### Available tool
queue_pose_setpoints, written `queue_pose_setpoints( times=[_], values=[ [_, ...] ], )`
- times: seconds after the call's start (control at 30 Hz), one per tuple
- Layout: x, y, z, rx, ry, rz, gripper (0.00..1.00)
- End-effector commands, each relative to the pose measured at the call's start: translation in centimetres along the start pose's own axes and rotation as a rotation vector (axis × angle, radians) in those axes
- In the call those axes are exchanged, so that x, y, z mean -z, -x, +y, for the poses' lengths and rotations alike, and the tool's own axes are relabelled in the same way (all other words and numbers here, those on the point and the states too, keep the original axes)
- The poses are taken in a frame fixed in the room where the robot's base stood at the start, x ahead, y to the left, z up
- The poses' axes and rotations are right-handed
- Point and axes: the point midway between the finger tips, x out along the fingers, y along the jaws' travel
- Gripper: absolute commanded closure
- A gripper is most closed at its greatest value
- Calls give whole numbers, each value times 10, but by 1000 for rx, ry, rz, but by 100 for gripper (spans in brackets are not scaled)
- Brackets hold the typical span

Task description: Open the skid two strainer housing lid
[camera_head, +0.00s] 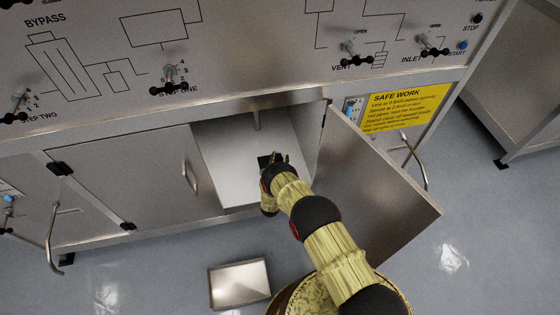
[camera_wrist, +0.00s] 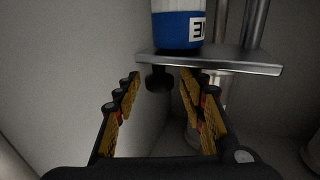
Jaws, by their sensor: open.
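My gripper (camera_head: 272,160) reaches into an open cabinet in the steel front in the head view. In the wrist view its two yellow-padded fingers (camera_wrist: 160,82) are apart. A dark knob (camera_wrist: 158,77) shows between and beyond the fingertips, under a metal plate (camera_wrist: 230,60). I cannot tell whether the fingers touch it. A white and blue cylinder (camera_wrist: 178,28) with a partly cut-off label stands above the plate; its top is out of view. I cannot tell which part is the strainer housing lid.
The cabinet door (camera_head: 370,190) stands open to the right of my arm. A closed door (camera_head: 130,180) with a handle is at the left. Valve levers (camera_head: 170,74) sit on the panel above, by a yellow safe-work sign (camera_head: 408,107). A metal box (camera_head: 239,284) is on the floor.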

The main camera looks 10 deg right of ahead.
Motion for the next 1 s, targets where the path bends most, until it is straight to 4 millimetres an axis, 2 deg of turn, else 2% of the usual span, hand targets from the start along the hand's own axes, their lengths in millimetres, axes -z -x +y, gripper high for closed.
queue_pose_setpoints(
  times=[0.27,1.0],
  values=[
    [0,-2,0,0,0,-1,59],
    [0,-2,0,0,0,-1,100]
  ],
)
